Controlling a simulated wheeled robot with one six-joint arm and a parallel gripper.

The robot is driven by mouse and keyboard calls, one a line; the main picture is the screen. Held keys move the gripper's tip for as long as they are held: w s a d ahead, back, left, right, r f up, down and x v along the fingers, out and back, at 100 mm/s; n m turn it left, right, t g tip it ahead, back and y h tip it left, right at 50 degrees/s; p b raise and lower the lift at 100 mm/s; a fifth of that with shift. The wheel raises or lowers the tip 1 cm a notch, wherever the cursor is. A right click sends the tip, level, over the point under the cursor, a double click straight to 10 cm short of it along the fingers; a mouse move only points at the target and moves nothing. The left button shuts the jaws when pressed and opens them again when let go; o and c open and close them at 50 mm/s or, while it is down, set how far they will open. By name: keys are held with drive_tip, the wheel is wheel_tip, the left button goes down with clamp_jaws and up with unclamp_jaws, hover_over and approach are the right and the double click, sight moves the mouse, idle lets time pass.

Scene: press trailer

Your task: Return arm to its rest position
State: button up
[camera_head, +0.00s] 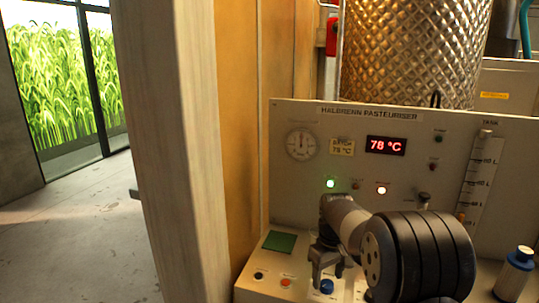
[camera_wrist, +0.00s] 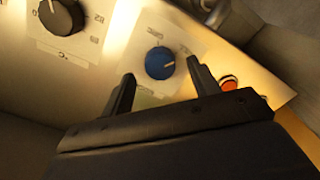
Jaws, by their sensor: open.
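My gripper (camera_head: 328,268) is in front of the pasteuriser panel, low over its front ledge, with the arm coming in from the right. In the wrist view my gripper (camera_wrist: 160,85) has its two dark fingers apart and nothing between them. A blue knob (camera_wrist: 160,63) shows just beyond the fingertips; I cannot tell whether they touch it. The blue knob also shows in the head view (camera_head: 327,286), just below the fingers.
The upright panel (camera_head: 300,185) carries a red display (camera_head: 386,145) reading 78 °C and a lit green lamp (camera_head: 330,183). A white bottle with a blue cap (camera_head: 514,275) stands at right. A wooden post (camera_head: 170,150) rises at left. Open floor (camera_head: 80,240) lies beyond it.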

drive_tip(key=shift+s+r, duration=0.1)
drive_tip(key=shift+r, duration=3)
drive_tip(key=shift+s, duration=0.1)
